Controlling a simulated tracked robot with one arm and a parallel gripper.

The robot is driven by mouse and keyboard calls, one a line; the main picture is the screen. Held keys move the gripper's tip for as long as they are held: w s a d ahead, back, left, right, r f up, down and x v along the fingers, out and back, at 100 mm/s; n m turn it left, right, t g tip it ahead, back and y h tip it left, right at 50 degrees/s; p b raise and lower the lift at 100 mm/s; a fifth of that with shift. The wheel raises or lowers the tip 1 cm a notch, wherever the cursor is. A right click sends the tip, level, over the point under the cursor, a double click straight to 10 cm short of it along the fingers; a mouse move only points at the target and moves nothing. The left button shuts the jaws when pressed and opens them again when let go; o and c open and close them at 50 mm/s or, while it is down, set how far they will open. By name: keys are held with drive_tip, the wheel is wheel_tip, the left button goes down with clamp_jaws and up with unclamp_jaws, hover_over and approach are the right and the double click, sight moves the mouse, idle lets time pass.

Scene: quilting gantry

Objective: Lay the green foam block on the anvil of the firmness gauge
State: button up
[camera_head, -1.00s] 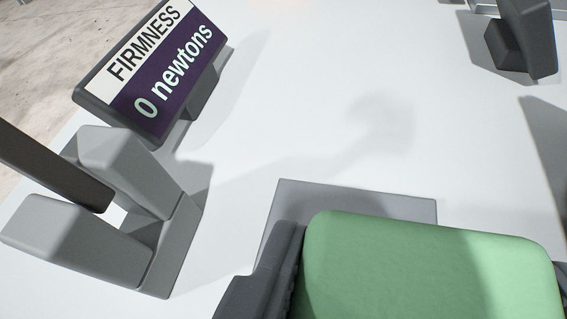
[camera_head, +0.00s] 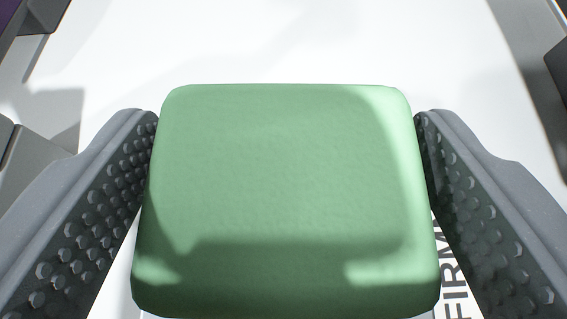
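The green foam block (camera_head: 285,180) is a rounded, soft-looking slab that fills the middle of the view. My gripper (camera_head: 287,125) has its dark studded fingers on the left and right sides of the block, and they look shut on it. The block hides what is directly under it, so I cannot tell its height above the white surface. Part of the grey firmness gauge (camera_head: 40,145) shows at the left edge. A purple corner of its display (camera_head: 9,18) shows at the top left. The anvil cannot be made out clearly.
The white table top (camera_head: 290,40) is clear beyond the block. Black lettering reading "FIRM" (camera_head: 455,275) lies on a white area, partly hidden by the block and right finger. A dark object (camera_head: 558,70) stands at the right edge.

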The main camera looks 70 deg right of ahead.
drive_tip(key=shift+o, duration=0.5)
drive_tip(key=shift+a+r, duration=0.15)
drive_tip(key=shift+r, duration=0.05)
drive_tip(key=p+v, duration=0.2)
drive_tip(key=v, duration=0.9)
drive_tip(key=shift+s+a+p, duration=0.15)
drive_tip(key=shift+a+p, duration=0.15)
drive_tip(key=shift+r, duration=0.1)
